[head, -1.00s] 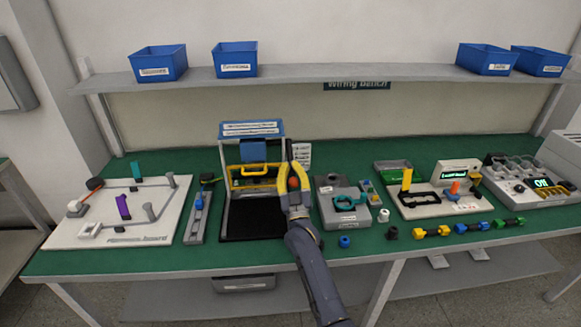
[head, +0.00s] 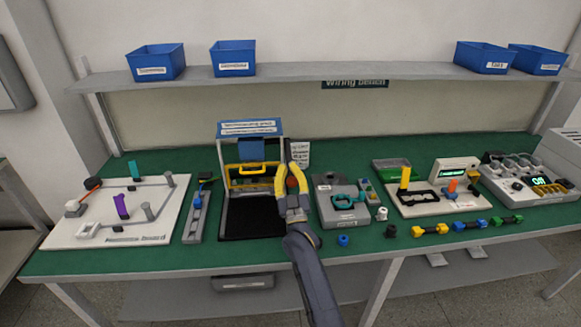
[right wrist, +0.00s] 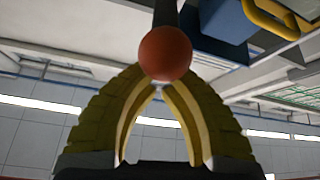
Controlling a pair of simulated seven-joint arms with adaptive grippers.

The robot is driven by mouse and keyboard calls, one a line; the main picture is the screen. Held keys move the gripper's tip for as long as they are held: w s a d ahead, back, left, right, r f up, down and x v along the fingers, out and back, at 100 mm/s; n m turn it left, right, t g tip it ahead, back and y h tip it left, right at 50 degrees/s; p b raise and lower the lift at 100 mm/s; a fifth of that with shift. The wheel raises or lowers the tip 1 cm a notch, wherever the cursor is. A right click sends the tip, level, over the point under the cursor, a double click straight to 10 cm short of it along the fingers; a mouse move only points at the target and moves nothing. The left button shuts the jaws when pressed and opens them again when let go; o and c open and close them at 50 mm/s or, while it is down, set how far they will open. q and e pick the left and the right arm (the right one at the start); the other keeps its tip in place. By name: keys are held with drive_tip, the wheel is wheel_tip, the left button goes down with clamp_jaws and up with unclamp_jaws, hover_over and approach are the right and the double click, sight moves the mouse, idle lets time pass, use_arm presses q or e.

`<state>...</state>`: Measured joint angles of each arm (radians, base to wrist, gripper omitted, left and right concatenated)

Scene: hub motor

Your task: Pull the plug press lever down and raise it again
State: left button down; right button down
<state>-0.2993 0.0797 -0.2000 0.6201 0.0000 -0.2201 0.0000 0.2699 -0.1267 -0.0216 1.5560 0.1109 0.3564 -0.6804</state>
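The plug press (head: 251,128) stands at the middle of the bench, with a blue label-bearing top, a yellow bar-shaped part (head: 250,170) and a black base pad (head: 250,222). An orange-red ball knob (head: 292,182) shows at its right side. My right gripper (head: 287,168) has yellow fingers standing apart around the knob in the head view. In the right wrist view the ball knob (right wrist: 165,53) on a dark rod covers the fingertips, with a clear gap between the fingers below it. Contact with the knob cannot be told. My left gripper is not in view.
A grey fixture with a teal handle (head: 345,203) stands close to the right of my arm. A slide strip (head: 196,210) and a white wiring board (head: 115,225) lie to the left. Several small connectors lie along the front right. A shelf with blue bins runs above.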

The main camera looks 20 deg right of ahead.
drive_tip(key=v, duration=0.7)
drive_tip(key=shift+s+f, duration=0.2)
drive_tip(key=shift+s, duration=0.1)
drive_tip(key=c, duration=2.2)
unclamp_jaws()
